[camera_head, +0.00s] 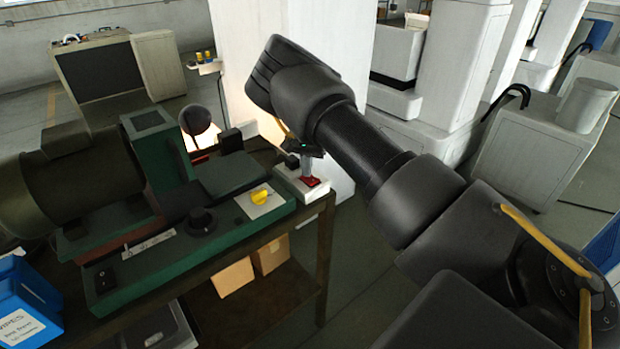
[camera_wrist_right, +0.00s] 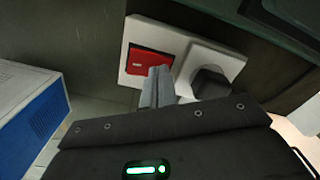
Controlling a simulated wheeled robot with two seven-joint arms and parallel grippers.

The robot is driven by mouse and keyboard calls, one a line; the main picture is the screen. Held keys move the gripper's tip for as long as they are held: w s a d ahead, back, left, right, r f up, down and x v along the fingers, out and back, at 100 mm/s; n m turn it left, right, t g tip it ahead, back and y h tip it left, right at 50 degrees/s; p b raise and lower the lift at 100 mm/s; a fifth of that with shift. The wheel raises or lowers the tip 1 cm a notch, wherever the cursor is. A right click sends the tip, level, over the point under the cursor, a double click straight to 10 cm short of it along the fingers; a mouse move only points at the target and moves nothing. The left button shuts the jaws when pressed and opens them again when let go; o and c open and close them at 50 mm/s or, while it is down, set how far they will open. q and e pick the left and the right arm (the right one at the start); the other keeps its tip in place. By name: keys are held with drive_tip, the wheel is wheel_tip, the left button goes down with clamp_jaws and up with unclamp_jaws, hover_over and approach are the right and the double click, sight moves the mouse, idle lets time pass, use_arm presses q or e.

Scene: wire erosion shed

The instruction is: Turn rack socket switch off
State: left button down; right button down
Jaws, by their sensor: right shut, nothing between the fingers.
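The rack socket is a white plate (camera_wrist_right: 158,34) with a red rocker switch (camera_wrist_right: 148,63) on its left and a black plug (camera_wrist_right: 210,82) in its right part. In the head view the socket (camera_head: 313,194) sits at the right end of the bench, with the red switch (camera_head: 310,182) showing. My right gripper (camera_wrist_right: 160,72) is shut and empty, its fingertips overlapping the lower right edge of the red switch in the wrist view. I cannot tell whether they touch it. In the head view the gripper (camera_head: 306,169) is over the socket. My left gripper is out of view.
A green machine (camera_head: 160,260) with a yellow knob (camera_head: 261,197) and a black knob (camera_head: 200,219) stands left of the socket. A blue box (camera_head: 25,300) is at the lower left. A white column (camera_head: 240,70) rises behind my right arm.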

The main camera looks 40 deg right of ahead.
wheel_tip(320, 180, up, 7)
drive_tip(key=p, duration=0.4)
idle(0.7)
